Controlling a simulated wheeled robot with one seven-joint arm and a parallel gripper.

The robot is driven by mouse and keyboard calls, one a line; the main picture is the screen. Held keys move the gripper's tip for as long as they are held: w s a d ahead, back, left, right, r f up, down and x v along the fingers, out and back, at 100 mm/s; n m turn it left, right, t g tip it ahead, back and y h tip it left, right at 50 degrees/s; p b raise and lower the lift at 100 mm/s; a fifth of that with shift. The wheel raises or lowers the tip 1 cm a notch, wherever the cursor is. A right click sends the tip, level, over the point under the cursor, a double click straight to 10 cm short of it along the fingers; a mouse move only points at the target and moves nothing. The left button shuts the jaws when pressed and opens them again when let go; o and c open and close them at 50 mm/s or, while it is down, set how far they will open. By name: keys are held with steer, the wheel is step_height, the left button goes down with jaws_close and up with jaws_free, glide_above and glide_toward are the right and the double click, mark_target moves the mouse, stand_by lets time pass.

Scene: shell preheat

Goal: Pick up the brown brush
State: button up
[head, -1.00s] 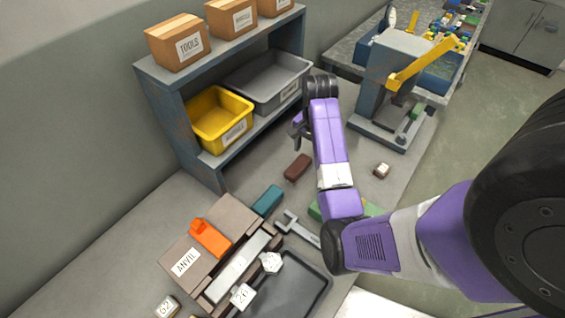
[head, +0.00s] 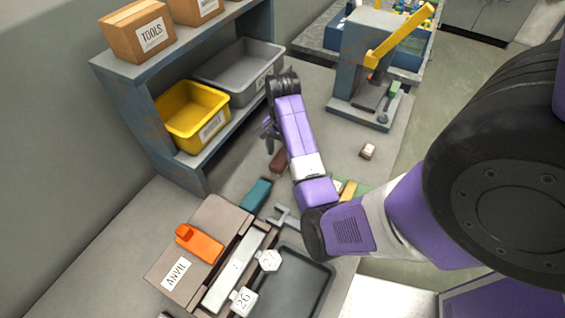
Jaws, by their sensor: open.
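The brown brush (head: 279,161) appears as a dark reddish-brown block on the bench, between the shelf and my arm. My arm partly covers its right side, and its bristles cannot be made out. My gripper (head: 269,133) is open and empty, its dark fingers just above the brush in the picture, on the side of the shelf. It appears to be over or just behind the brush; I cannot tell its height or whether it touches.
A shelf with a yellow bin (head: 192,117) and a grey bin (head: 238,72) stands close behind the gripper. A teal block (head: 256,194), a grey wrench (head: 281,215) and a small pale-topped block (head: 368,151) lie nearby. A press (head: 362,65) stands at the back right.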

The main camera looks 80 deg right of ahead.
steer(key=shift+f, duration=0.7)
steer(key=shift+c, duration=0.5)
jaws_close()
steer(key=shift+r, duration=0.15)
